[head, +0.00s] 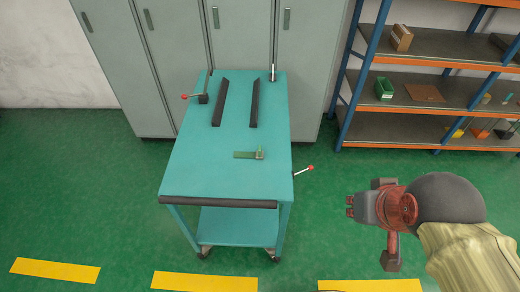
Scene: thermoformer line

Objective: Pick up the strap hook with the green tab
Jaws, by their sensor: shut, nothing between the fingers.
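A small item with a flat green strip and a paler upright piece at its right end, seemingly the strap hook with the green tab (248,154), lies on the teal cart top (197,172), right of its middle. It is too small to make out the hook shape. My gripper (350,206) is at the right over the green floor, well right of the cart and apart from it. Its fingers point left and are shut with nothing held.
Two dark bars (220,102) (254,103) lie on the cart's far half. Grey cabinets (180,50) stand behind; shelving (430,80) stands right. Floor between cart and gripper is clear.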

